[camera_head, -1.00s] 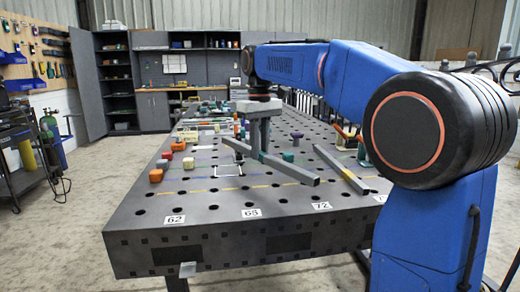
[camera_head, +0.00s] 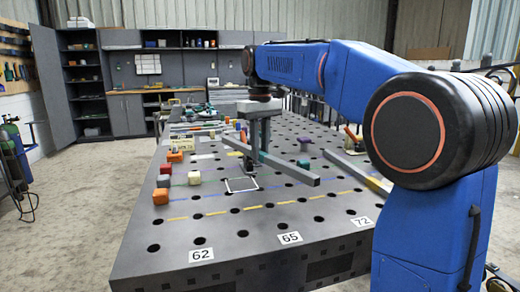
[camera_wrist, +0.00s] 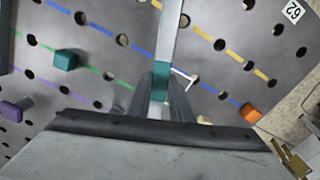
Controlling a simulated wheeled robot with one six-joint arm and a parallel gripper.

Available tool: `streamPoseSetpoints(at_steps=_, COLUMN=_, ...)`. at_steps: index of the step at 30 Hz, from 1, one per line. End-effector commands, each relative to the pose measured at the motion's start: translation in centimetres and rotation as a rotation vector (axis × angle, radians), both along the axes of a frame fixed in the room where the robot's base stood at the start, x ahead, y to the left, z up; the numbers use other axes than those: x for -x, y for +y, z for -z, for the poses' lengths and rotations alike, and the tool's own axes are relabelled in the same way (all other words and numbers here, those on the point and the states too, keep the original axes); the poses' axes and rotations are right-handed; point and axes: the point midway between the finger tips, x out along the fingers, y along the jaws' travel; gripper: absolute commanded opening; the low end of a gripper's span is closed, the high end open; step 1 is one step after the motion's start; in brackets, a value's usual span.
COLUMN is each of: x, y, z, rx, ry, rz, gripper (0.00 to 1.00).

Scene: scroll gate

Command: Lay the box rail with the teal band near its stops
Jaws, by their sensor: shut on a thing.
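My gripper (camera_head: 256,154) is shut on a long grey box rail (camera_head: 293,172) and holds it above the perforated table. The rail lies slantwise in the head view. In the wrist view the rail (camera_wrist: 169,30) runs up from between the fingers, and its teal band (camera_wrist: 160,82) shows right at the jaws. A white square outline (camera_head: 242,184) is marked on the table just below the rail; part of a white line shows beside the fingers in the wrist view. I cannot make out the stops clearly.
Orange (camera_head: 160,196), red and pale blocks stand along the table's left side. A purple piece (camera_head: 303,143) and a teal block (camera_wrist: 66,60) stand beyond the rail. Another grey bar (camera_head: 350,163) lies at right. Blue and yellow dashed lines cross the table; its front is clear.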

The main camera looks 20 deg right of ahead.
Motion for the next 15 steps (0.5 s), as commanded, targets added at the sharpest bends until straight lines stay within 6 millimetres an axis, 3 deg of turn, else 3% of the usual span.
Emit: streamPoseSetpoints(at_steps=15, x=0.02, y=0.00, z=0.39, rx=0.000, ry=-0.002, rz=-0.184, gripper=0.00)
